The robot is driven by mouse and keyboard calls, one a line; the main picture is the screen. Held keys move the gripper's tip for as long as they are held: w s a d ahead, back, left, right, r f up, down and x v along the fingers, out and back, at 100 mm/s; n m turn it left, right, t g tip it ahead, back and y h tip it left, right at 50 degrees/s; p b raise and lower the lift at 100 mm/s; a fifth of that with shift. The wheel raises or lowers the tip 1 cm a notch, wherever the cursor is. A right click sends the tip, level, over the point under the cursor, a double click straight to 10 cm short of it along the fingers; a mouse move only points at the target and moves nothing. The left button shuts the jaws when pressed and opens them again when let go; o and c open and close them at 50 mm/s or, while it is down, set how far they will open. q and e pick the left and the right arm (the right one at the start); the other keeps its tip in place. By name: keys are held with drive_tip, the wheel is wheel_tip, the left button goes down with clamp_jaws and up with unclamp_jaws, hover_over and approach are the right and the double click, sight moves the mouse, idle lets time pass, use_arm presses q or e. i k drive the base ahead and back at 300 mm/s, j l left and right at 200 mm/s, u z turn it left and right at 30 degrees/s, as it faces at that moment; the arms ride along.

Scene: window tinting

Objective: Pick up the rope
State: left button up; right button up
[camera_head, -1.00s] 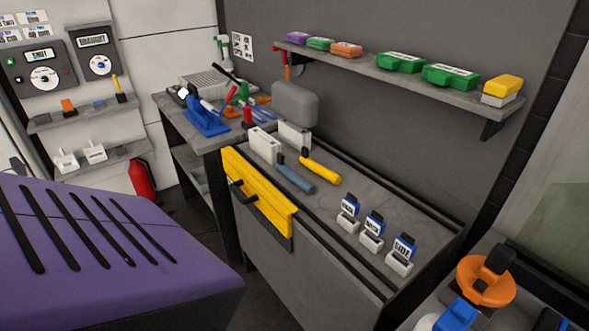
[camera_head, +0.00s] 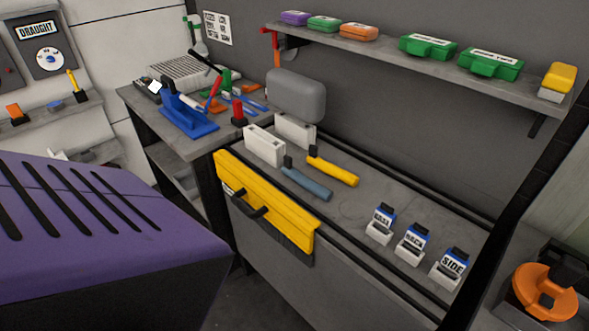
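I cannot make out a rope for certain in this view. An orange round object (camera_head: 545,292) with a black part on top sits at the lower right; I cannot tell what it is. Neither of my grippers is in view.
A grey workbench (camera_head: 352,208) holds a yellow-handled tool (camera_head: 333,171), a blue-handled tool (camera_head: 308,185) and small labelled bottles (camera_head: 413,240). A shelf (camera_head: 385,63) above carries coloured boxes. A purple slotted surface (camera_head: 110,240) fills the lower left. Dark floor (camera_head: 255,295) shows between.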

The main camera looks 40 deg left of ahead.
sight(324, 193)
drive_tip(key=j, duration=2.1)
